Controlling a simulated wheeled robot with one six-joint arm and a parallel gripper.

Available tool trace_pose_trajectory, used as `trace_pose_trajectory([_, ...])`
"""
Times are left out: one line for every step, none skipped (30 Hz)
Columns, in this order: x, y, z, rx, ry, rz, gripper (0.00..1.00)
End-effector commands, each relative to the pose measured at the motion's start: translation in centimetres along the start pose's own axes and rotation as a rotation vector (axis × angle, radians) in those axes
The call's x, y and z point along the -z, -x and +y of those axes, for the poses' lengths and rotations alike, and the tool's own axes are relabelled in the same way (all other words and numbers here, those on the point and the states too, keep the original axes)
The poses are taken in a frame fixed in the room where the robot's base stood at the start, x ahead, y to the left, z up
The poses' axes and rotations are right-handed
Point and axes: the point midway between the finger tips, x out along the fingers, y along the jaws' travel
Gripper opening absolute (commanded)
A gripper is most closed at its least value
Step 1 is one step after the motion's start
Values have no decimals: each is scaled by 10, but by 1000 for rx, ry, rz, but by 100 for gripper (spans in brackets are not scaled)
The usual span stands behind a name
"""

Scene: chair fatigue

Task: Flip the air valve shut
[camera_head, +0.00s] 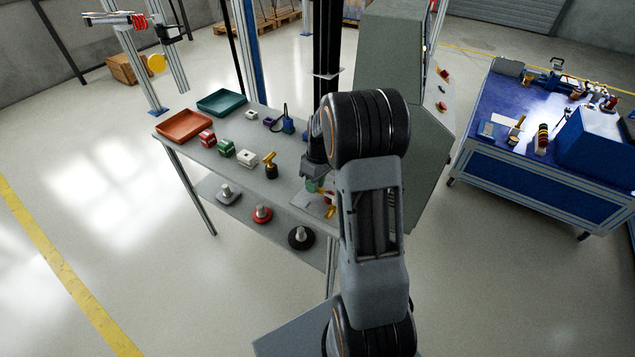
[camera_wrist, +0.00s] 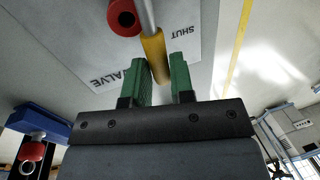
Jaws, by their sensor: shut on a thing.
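The air valve's lever has a yellow grip (camera_wrist: 153,46) on a metal rod. The rod runs up beside a round red part (camera_wrist: 122,15). A pale plate (camera_wrist: 205,42) behind it reads SHUT to the right of the grip and partly "ALVE" to the lower left, both upside down. My gripper (camera_wrist: 159,68) has its green fingers on either side of the yellow grip and is shut on it. In the head view my gripper (camera_head: 313,185) is low at the table's right part, and my arm hides part of the valve.
The grey table (camera_head: 185,150) holds an orange tray (camera_head: 184,125), a teal tray (camera_head: 221,102) and several small blocks. A tall grey cabinet (camera_head: 388,50) stands behind my arm. A blue workbench (camera_head: 490,110) is at right.

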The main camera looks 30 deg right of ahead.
Motion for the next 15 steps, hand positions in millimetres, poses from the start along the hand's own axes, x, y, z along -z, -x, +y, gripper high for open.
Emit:
trace_pose_trajectory([0, -1, -2, 0, 16, -4, 0])
trace_pose_trajectory([0, -1, -2, 0, 25, -5, 0])
trace_pose_trajectory([0, -1, -3, 0, 35, -8, 0])
trace_pose_trajectory([0, -1, -4, 0, 42, -9, 0])
trace_pose_trajectory([0, -1, -4, 0, 48, -10, 0])
trace_pose_trajectory([0, -1, -4, 0, 55, -11, 0])
trace_pose_trajectory([0, -1, -5, 0, 60, -12, 0])
trace_pose_trajectory([0, -1, -5, 0, 63, -13, 0])
trace_pose_trajectory([0, -1, -5, 0, 67, -14, 0])
trace_pose_trajectory([0, -1, -6, 0, 69, -14, 0])
trace_pose_trajectory([0, -1, -6, 0, 71, -15, 0])
trace_pose_trajectory([0, -1, -6, 0, 72, -15, 0])
trace_pose_trajectory([0, -1, -6, 0, 73, -16, 0])
trace_pose_trajectory([0, -1, -6, 0, 74, -16, 0])
trace_pose_trajectory([0, -1, -6, 0, 74, -16, 0])
